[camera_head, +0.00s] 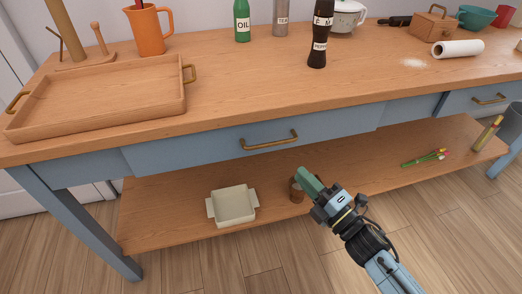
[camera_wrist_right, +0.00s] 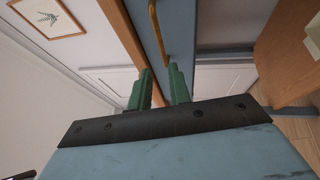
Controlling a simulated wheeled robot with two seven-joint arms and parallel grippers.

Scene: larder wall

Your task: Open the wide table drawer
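The wide drawer (camera_head: 200,148) is a blue front under the wooden table top, and it looks shut. Its brass bar handle (camera_head: 269,144) sits at the middle of the front. My right gripper (camera_head: 307,180) is below and to the right of the handle, in front of the lower shelf, apart from the drawer. In the right wrist view the green fingertips (camera_wrist_right: 160,78) stand apart with nothing between them. The handle (camera_wrist_right: 156,30) shows beyond them, near the top of that view. My left gripper is not in view.
A second drawer (camera_head: 465,101) is at the right. A tray (camera_head: 100,107), orange jug (camera_head: 148,31), oil bottle (camera_head: 242,22) and pepper mill (camera_head: 319,38) stand on the table top.

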